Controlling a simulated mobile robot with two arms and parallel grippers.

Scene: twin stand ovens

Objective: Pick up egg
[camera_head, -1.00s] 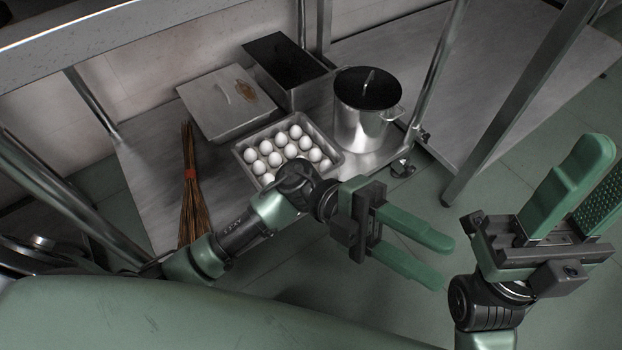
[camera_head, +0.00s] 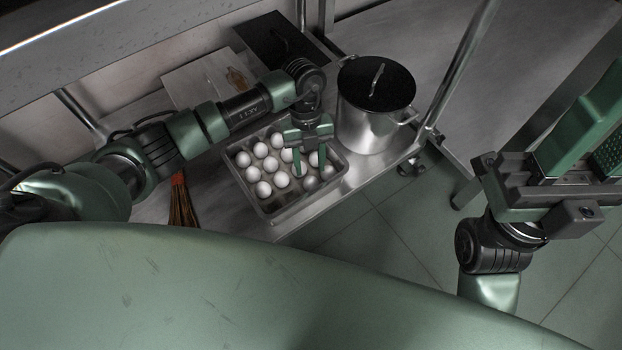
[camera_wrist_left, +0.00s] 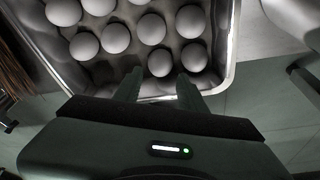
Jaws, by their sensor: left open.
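White eggs (camera_head: 264,189) sit in several cups of a grey metal tray (camera_head: 337,183) on the low shelf. My left gripper (camera_head: 309,168) is open and reaches down over the right part of the tray. In the left wrist view the gripper (camera_wrist_left: 165,88) has its fingertips around the near side of an egg (camera_wrist_left: 160,62); whether they touch it I cannot tell. Another egg (camera_wrist_left: 194,57) lies just right of it. My right gripper (camera_head: 577,150) is at the right edge, raised, with its fingers apart and nothing visible between them.
A steel pot (camera_head: 368,122) with a dark lid stands just right of the tray. The shelf post (camera_head: 461,62) rises at right.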

